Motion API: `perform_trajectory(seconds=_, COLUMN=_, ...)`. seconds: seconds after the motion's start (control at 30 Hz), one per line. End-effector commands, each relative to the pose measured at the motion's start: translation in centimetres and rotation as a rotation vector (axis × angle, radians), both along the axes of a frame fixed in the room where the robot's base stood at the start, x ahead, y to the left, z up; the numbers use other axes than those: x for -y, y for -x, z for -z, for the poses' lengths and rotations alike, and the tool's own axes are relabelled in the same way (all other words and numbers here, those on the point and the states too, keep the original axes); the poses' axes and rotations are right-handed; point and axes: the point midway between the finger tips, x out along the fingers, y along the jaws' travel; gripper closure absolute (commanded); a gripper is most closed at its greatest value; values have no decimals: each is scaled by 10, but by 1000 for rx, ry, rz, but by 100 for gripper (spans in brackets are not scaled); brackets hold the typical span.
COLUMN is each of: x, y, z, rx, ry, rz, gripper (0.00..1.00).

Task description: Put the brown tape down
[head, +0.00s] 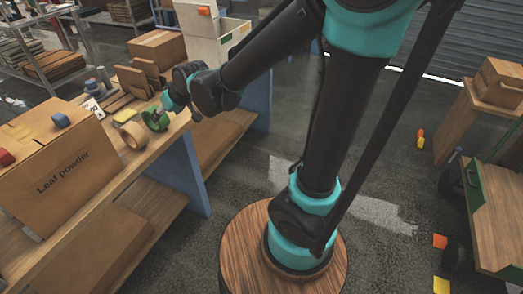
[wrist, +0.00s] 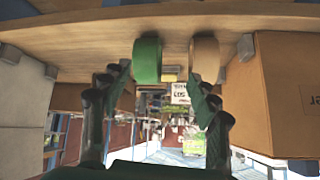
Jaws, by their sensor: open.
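The brown tape (head: 132,135) stands on edge near the front edge of the wooden bench, to the right of a large carton. In the wrist view, which is upside down, the brown tape (wrist: 205,60) rests on the wood beside a green tape (wrist: 148,60). My gripper (wrist: 158,80) is open, with its fingers spread apart. The green tape appears between the fingers, and the brown tape is by the right finger. In the head view my gripper (head: 166,106) is at the bench edge by the green tape (head: 155,119), partly hidden by my wrist.
The "Leaf powder" carton (head: 70,180) stands on the bench (head: 160,144), with a blue roll (head: 60,120) and a red roll (head: 6,157) on top. Small brown boxes (head: 134,82) stand behind my gripper. A lower shelf (head: 130,192) runs beneath.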

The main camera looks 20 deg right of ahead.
Motion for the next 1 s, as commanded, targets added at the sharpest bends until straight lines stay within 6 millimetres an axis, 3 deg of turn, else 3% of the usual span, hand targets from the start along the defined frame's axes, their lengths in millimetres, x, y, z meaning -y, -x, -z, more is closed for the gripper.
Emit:
perform_trajectory(seconds=0.03, x=41, y=4, z=10, rx=-24, ry=24, rz=59, gripper=40)
perform_trajectory(seconds=0.2, x=158, y=40, z=45, rx=-126, ry=102, rz=244, gripper=40)
perform_trajectory(seconds=0.3, x=215, y=72, z=66, rx=-190, ry=140, rz=350, gripper=40)
perform_trajectory(seconds=0.4, x=257, y=106, z=85, rx=-249, ry=168, rz=441, gripper=40)
perform_trajectory(seconds=0.5, x=285, y=135, z=100, rx=-297, ry=186, rz=510, gripper=40)
perform_trajectory(seconds=0.63, x=302, y=157, z=110, rx=-334, ry=198, rz=560, gripper=40)
perform_trajectory(seconds=1.0, x=306, y=162, z=113, rx=-344, ry=202, rz=572, gripper=40)
